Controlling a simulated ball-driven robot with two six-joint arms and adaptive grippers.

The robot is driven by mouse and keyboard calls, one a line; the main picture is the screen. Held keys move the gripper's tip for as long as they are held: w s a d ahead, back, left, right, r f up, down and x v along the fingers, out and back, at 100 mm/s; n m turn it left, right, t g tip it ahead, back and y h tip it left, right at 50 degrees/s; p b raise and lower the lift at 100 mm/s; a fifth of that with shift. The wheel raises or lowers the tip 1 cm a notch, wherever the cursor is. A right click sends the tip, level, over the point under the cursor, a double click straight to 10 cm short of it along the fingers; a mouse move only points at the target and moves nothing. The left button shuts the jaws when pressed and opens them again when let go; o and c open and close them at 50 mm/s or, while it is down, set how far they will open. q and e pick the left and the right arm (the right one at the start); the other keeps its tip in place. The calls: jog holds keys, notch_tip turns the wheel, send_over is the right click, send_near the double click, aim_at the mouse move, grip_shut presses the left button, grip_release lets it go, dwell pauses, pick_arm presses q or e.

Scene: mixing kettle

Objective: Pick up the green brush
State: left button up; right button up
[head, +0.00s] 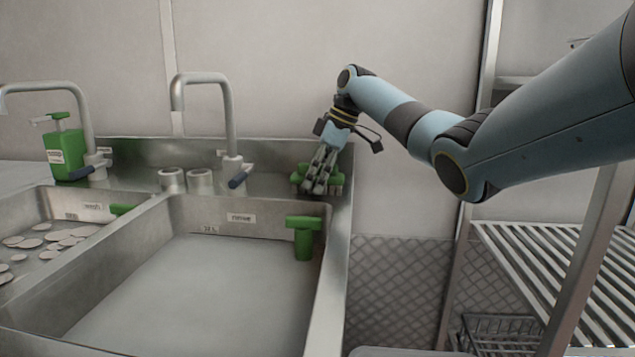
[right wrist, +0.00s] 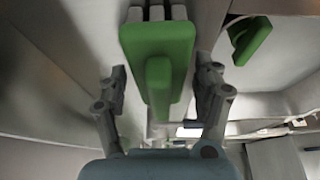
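The green brush (head: 337,180) sits on the steel ledge behind the right end of the sink, partly hidden by my right gripper in the head view. In the right wrist view the green brush (right wrist: 158,50) has a raised handle part in the middle and pale grey bristles at the top. My right gripper (head: 318,183) points down over the brush. Its two fingers stand apart on either side of the handle, with gaps between them and it. My left gripper is not in view.
Two taps, a green soap bottle (head: 64,150) and two steel cups (head: 186,181) are to the left. A slatted rack (head: 550,265) is on the right.

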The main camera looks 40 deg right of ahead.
jog(key=c, duration=1)
notch_tip(320, 180, up, 10)
jog(key=shift+r+p, duration=0.1)
jog(key=shift+p, duration=0.65)
jog(key=shift+c, duration=0.2)
jog(key=o, duration=0.6)
jog(key=shift+c, duration=0.2)
jog(key=c, duration=0.4)
jog(key=shift+o, duration=0.2)
